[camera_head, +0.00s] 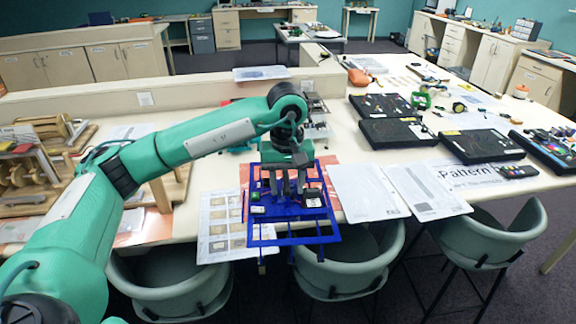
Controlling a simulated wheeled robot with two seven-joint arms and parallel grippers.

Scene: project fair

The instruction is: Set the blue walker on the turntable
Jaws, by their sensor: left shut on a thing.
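The blue walker (317,240) looks like an open blue frame with small electronic parts on it. It is at the table's front edge in the middle of the view, and part of it reaches out over the edge. My left gripper (287,190) comes down from above and is shut on it; the fingers hide part of its middle. I cannot tell whether the walker touches the table. I cannot make out a turntable. My right gripper is not in view.
Printed sheets (367,194) lie right of the walker, and another sheet (222,228) lies left. Black cases (397,133) cover the table farther right. Wooden models (25,180) stand at left. Green chairs (350,272) stand along the front edge.

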